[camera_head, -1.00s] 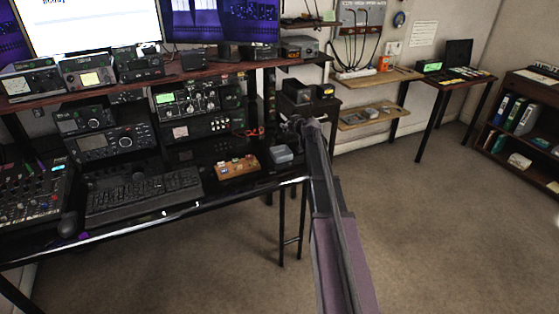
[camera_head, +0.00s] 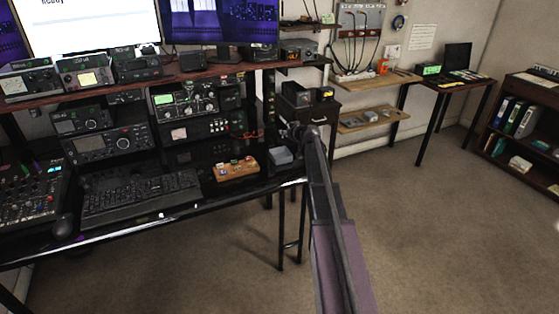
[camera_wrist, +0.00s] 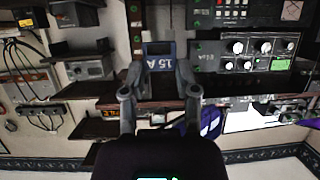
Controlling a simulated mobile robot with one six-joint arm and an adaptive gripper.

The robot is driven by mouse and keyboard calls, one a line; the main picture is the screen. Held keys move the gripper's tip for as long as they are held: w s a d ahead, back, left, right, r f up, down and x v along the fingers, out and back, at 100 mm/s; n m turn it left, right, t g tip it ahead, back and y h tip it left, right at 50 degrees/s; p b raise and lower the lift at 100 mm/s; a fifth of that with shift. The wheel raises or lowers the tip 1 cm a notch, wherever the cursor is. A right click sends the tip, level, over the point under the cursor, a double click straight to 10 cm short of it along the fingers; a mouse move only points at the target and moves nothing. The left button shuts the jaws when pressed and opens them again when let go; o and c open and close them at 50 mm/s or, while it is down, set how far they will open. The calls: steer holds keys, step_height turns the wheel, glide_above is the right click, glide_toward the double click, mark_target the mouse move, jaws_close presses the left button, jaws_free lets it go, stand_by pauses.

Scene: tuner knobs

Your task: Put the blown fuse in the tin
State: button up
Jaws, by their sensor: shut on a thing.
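My gripper (camera_wrist: 160,78) is shut on a small blue fuse (camera_wrist: 162,63) marked "15 A", which sits between the fingertips in the wrist view. In the head view my gripper (camera_head: 300,131) is beyond the right end of the black desk, and the fuse cannot be made out there. A small grey box (camera_head: 281,156), possibly the tin, stands at the desk's right end, just left of and below my gripper in the picture. I cannot tell whether it is open.
A wooden block (camera_head: 236,170) with small coloured pieces lies left of the grey box. A keyboard (camera_head: 142,199) and radios (camera_head: 108,143) fill the desk, under a shelf (camera_head: 130,87). A small dark stand (camera_head: 318,115) is behind my gripper. The floor at right is clear.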

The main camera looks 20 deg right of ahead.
steer(key=shift+f+b, duration=1.4)
steer(key=shift+f, duration=0.3)
steer(key=o, duration=0.8)
